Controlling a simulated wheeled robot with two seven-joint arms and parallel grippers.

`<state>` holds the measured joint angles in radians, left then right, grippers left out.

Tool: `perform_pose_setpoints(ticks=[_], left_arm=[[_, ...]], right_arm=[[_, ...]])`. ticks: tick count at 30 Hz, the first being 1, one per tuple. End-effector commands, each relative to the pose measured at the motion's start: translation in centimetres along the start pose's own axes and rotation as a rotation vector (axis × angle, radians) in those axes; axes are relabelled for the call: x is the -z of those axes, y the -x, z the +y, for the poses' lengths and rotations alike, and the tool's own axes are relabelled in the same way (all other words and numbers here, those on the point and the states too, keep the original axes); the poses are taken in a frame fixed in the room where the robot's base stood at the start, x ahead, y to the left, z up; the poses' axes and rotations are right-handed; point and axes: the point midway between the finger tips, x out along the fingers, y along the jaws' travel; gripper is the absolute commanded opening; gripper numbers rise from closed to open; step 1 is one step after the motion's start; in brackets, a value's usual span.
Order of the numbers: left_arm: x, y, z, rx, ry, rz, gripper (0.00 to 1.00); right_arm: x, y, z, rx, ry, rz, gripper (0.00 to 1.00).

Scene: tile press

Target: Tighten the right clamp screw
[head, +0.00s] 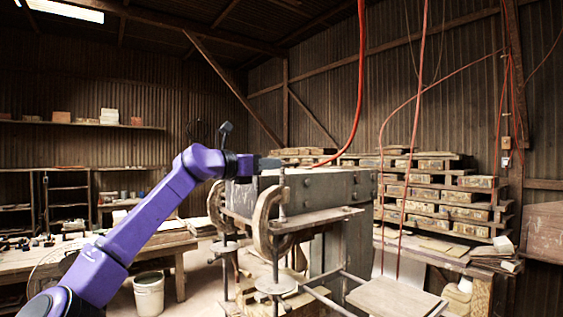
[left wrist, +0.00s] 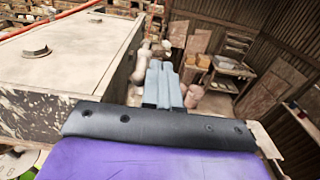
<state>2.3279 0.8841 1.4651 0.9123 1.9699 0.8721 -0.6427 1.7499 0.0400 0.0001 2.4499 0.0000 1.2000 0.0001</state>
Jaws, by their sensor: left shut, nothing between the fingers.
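The tile press (head: 320,190) is a grey metal box on a stand at the centre of the head view. Two rusty C-clamps grip its near-left side: the right clamp (head: 262,225) and the left clamp (head: 215,205). The right clamp's vertical screw (head: 275,262) runs down to a round plate (head: 276,285). My left gripper (head: 268,163) is shut and empty, up by the top of the press, above the right clamp and apart from its lower screw. Its closed grey fingers (left wrist: 164,84) show in the left wrist view, beside the press's side face. My right gripper is not in view.
A red hose (head: 361,60) hangs down to the press top, and thin red cords hang to its right. Stacked bricks on boards (head: 440,195) stand behind at right. A workbench (head: 60,260) is at left, with a white bucket (head: 149,293) beside it.

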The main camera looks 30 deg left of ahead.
Motion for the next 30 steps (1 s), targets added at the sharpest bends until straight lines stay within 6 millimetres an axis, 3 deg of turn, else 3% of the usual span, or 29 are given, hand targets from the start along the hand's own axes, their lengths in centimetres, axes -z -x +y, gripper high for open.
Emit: perform_pose_setpoints(ticks=[8, 30], left_arm=[[0.2, 0.2, -1.1, 0.001, -0.001, 0.0, 0.0], [0.2, 8.9, -1.1, 0.001, -0.001, -0.002, 0.0]], right_arm=[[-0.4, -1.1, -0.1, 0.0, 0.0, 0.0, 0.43], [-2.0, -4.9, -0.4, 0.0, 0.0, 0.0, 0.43]])
